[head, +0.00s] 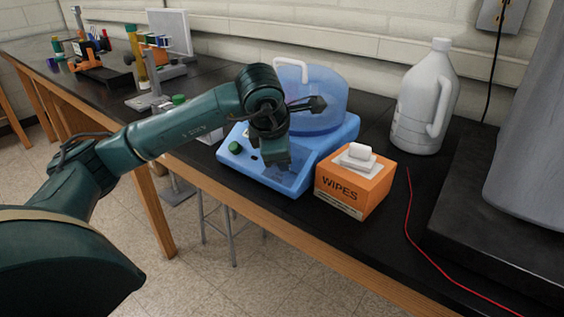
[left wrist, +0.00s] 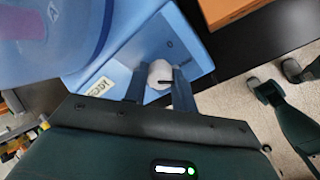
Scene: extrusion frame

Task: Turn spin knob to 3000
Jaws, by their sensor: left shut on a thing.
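The spin knob (left wrist: 160,73) is a pale round knob with a dark pointer line, on the sloped front of the blue spin machine (head: 335,153). In the left wrist view, the two fingers of my left gripper (left wrist: 160,88) stand on either side of the knob and are shut on it. The pointer line runs toward the right finger. No readable number scale shows around the knob. In the head view, my left gripper (head: 284,177) reaches down to the machine's front panel and hides the knob.
A green button (head: 235,147) sits on the panel left of the gripper. A clear blue bowl (head: 325,100) tops the machine. An orange wipes box (head: 354,188) stands close on the right. A white jug (head: 425,100) is behind it. A red cable (head: 408,225) lies on the bench.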

